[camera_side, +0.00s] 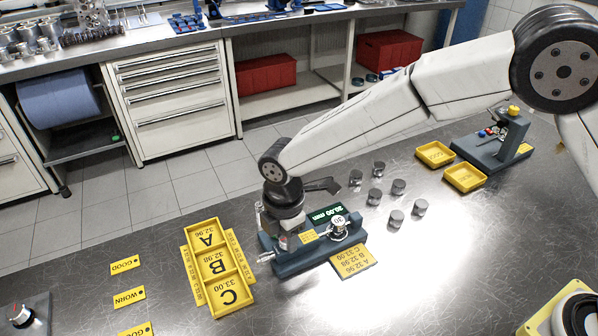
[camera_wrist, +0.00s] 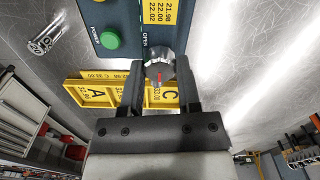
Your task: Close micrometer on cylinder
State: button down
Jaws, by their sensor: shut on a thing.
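The blue-grey micrometer stand (camera_side: 318,258) sits on the metal table, with a green-lit display (camera_side: 326,213) that seems to read about 30.00 mm. A silver cylinder (camera_side: 338,226) marked 30 sits on the stand. My gripper (camera_wrist: 160,72) is at the stand's left end in the side view, pointing down. In the wrist view its two dark fingers are shut on a round silver knob (camera_wrist: 160,66) with a red mark, beside the OPEN label. The arm partly hides this grip in the side view. A green button (camera_wrist: 109,40) shows on the stand.
A yellow tray (camera_side: 218,266) with compartments A, B and C lies just left of the stand. A yellow label plate (camera_side: 353,262) lies in front. Several grey cylinders (camera_side: 397,187) stand to the right, near two small yellow trays (camera_side: 465,177). The front middle of the table is clear.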

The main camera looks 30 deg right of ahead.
dwell(0.4)
jog(key=shift+c, duration=1.6)
grip_release()
jog(key=shift+r, duration=0.1)
jog(key=shift+r, duration=3.85)
